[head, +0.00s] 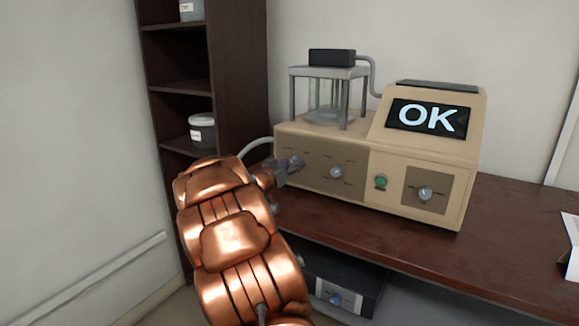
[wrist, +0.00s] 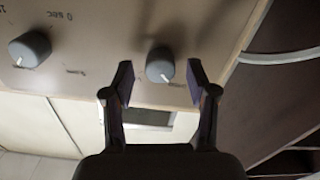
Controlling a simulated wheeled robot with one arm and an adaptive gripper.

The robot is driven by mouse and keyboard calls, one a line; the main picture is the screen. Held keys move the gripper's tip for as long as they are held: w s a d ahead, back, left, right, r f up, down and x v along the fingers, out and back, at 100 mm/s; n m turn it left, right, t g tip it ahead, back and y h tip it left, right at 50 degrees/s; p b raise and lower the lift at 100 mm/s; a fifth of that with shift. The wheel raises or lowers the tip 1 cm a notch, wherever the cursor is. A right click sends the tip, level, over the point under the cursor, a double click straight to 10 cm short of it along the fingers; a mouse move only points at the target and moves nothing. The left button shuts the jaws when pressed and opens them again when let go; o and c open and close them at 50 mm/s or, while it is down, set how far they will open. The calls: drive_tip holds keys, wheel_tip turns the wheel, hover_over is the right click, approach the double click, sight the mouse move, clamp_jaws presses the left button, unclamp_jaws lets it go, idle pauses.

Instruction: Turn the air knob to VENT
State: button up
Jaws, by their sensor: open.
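The tan machine (head: 415,200) on the desk shows OK on its screen. Its front has a left knob (head: 297,160), a middle knob (head: 336,172), a green button (head: 381,182) and a right knob (head: 425,193). Their labels are too small to read, so I cannot tell which is the air knob. My gripper (head: 284,168) is at the left knob. Contact cannot be told. Another knob (wrist: 30,49) is at left.
A glass chamber (head: 328,98) stands on top of the machine, with a grey tube behind. A dark shelf (head: 180,85) with a white jar (head: 202,130) stands at left. A dark box (head: 343,280) is below the desk (head: 510,225). The desktop's right side is largely clear.

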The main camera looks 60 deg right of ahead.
clamp_jaws()
drive_tip(key=shift+a+f, duration=0.1)
drive_tip(key=shift+a, duration=0.05)
idle(0.4)
